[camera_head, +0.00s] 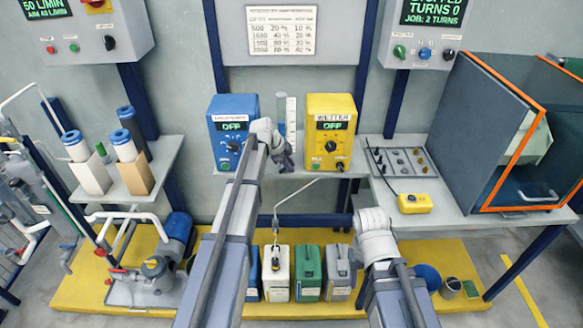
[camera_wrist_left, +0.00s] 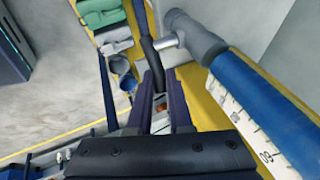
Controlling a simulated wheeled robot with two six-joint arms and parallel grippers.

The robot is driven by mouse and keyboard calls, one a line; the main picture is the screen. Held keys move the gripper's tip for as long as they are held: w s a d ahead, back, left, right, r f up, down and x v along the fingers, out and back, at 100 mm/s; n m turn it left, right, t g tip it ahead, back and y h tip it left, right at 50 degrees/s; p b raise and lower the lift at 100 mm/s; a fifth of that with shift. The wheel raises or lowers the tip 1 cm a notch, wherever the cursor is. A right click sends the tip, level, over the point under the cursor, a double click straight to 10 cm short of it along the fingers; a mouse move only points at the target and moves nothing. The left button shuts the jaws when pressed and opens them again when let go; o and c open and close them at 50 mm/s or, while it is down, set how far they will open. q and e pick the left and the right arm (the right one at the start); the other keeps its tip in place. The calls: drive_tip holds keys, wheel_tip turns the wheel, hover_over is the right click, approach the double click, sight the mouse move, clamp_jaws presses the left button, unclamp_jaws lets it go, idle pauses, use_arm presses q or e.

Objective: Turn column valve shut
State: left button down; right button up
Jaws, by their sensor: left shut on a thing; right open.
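The column (camera_wrist_left: 258,105) is a blue tube with a white scale strip in the left wrist view, ending in a grey fitting (camera_wrist_left: 195,38). A short light stem joins this fitting to a dark bar-like valve handle (camera_wrist_left: 147,40). My left gripper (camera_wrist_left: 160,85) is shut on the handle's near end; the grip itself is partly hidden. In the head view, my left gripper (camera_head: 284,158) is beside the column (camera_head: 286,115), between a blue and a yellow box. My right gripper (camera_head: 354,262) is low on the right, open, with its fingers mostly hidden by its wrist.
The blue box (camera_head: 233,118) and yellow box (camera_head: 331,112) both read OFF and flank the column closely. Several canisters (camera_head: 308,270) stand below on the yellow platform. A grey cabinet (camera_head: 480,130) with an orange-edged opening stands at right.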

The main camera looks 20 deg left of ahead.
use_arm(q)
drive_tip(key=shift+s+a+t+h+b, duration=0.15)
drive_tip(key=shift+a+t+h+b, duration=0.2)
drive_tip(key=shift+h+b, duration=0.45)
drive_tip(key=h+b, duration=0.2)
drive_tip(key=a+n+t+h+b, duration=0.1)
drive_tip(key=b, duration=0.1)
drive_tip(key=shift+s+a+r+h, duration=0.1)
drive_tip(key=shift+s+r+h, duration=0.05)
drive_tip(key=shift+h, duration=0.25)
drive_tip(key=shift+s+a+r+n+t+h+b, duration=0.15)
drive_tip(key=shift+a+r+n+t+h+b, duration=0.2)
drive_tip(key=shift+t+h+b, duration=0.8)
drive_tip(key=shift+g+y+b, duration=0.25)
drive_tip(key=shift+g+b, duration=0.05)
drive_tip(key=shift+g, duration=0.2)
drive_tip(key=c, duration=0.8)
unclamp_jaws()
drive_tip(key=shift+c, duration=0.2)
drive_tip(key=p+v, duration=0.3)
drive_tip(key=v, duration=0.4)
drive_tip(key=shift+s+a, duration=0.2)
drive_tip(key=shift+a, duration=0.1)
